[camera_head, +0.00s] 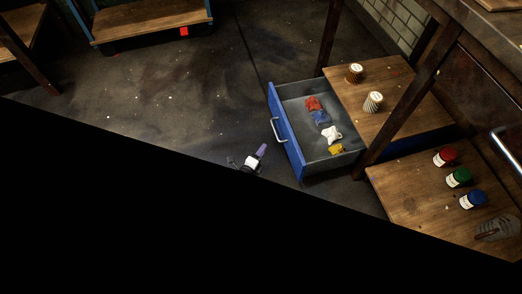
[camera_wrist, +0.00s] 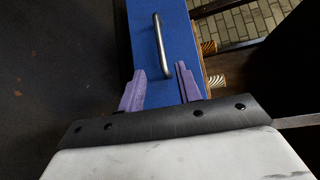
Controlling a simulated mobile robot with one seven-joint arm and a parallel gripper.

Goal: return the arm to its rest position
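My gripper (camera_head: 262,150) hangs left of the open blue drawer (camera_head: 287,132) in the head view, apart from its metal handle (camera_head: 278,131). In the wrist view the two purple fingers of my gripper (camera_wrist: 158,69) are spread with nothing held between them. The drawer's blue front (camera_wrist: 118,20) and its handle (camera_wrist: 158,42) show beyond the fingertips. Most of my arm is hidden in the head view.
The drawer holds red (camera_head: 313,103), blue (camera_head: 319,117), white (camera_head: 331,134) and yellow (camera_head: 336,149) crumpled items. Two striped cups (camera_head: 355,73) (camera_head: 373,102) stand on the wooden top (camera_head: 395,88). Red, green and blue jars (camera_head: 459,177) stand at right. Floor at left is clear.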

